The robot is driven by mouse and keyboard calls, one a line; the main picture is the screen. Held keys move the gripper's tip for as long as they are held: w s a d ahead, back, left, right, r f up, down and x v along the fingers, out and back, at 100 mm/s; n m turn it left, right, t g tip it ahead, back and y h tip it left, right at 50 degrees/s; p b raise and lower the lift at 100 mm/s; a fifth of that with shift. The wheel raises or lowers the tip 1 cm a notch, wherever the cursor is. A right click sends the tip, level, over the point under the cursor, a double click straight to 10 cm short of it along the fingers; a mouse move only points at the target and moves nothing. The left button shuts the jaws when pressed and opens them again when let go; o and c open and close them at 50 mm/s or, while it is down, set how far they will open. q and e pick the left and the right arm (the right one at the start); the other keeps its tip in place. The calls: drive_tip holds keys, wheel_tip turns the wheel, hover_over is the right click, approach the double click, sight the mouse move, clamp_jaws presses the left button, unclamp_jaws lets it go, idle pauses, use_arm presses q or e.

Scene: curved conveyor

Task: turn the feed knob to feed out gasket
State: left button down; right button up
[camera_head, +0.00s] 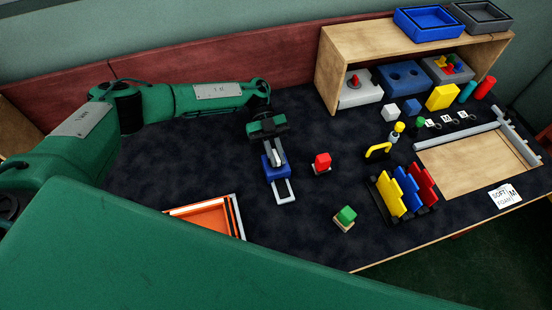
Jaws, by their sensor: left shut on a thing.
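A small blue device (268,169) stands on the dark mat, with a pale grey open frame (285,193) reaching from its front. It appears to be the feeder. My left gripper (276,157) is right over this device, fingers pointing down, shut on what appears to be its feed knob. The knob is mostly hidden by the fingers, so its angle cannot be told. No gasket can be made out in the pale frame. My right gripper is not in view.
An orange tray (205,217) lies front left. A rack (385,206) of coloured plates and a wooden shelf (365,40) stand farther right. The mat left of the device is clear.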

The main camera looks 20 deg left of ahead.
use_arm(q)
drive_tip(key=shift+m+g+y+b, duration=0.3)
drive_tip(key=shift+m+y, duration=0.2)
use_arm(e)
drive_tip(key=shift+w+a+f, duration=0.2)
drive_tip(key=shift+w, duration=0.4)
use_arm(q)
drive_tip(key=c, duration=1.4)
unclamp_jaws()
drive_tip(key=shift+c, duration=0.2)
